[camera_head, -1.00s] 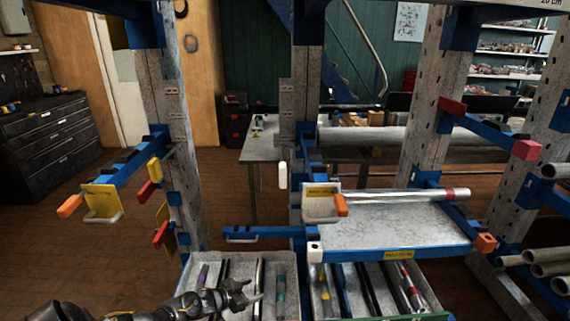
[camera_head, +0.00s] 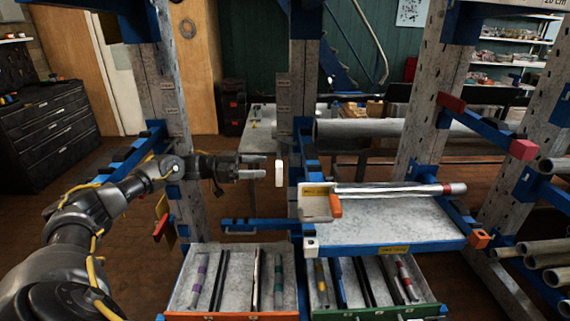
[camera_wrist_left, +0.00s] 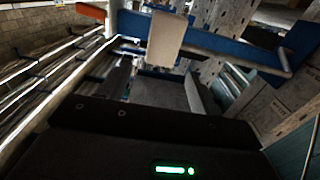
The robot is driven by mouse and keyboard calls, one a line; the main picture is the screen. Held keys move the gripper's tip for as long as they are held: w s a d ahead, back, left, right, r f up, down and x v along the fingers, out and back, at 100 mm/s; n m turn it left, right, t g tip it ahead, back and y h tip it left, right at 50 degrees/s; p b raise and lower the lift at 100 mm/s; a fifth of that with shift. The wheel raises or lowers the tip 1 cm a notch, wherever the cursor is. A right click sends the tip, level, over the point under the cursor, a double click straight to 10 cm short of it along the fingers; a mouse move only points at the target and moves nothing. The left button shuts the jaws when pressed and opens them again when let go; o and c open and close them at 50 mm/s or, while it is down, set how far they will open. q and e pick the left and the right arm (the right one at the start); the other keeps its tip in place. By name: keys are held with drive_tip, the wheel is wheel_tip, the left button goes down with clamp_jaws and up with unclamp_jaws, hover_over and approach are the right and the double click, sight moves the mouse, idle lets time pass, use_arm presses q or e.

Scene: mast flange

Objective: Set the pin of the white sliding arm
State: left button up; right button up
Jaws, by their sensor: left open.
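A white upright block (camera_head: 279,172), which looks like the white arm's pin handle, is beside the middle post. My left gripper (camera_head: 264,167) is level with it, just to its left, with fingers apart and pointing at it. In the left wrist view the white block (camera_wrist_left: 165,40) is beyond the open fingers (camera_wrist_left: 160,88), in front of a blue arm (camera_wrist_left: 215,45). Nothing is between the fingers. I cannot tell whether a fingertip touches the block. A white end cap (camera_head: 312,245) is at the front left of the blue-edged tray. My right gripper is not in view.
The tray (camera_head: 385,230) carries a metal tube (camera_head: 390,189). Below are two open drawers of rods, one orange-fronted (camera_head: 235,316), one green-fronted (camera_head: 375,313). A low blue arm (camera_head: 252,225) reaches left from the middle post. A perforated post (camera_head: 178,110) stands behind my left arm.

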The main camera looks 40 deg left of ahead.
sight(281, 163)
use_arm(q)
drive_tip(key=p+x, duration=0.2)
drive_tip(key=x, duration=0.5)
drive_tip(key=shift+w+d+r, duration=0.15)
drive_tip(key=shift+w+d+p, duration=0.3)
drive_tip(key=shift+w+d, duration=0.05)
drive_tip(key=shift+d, duration=0.1)
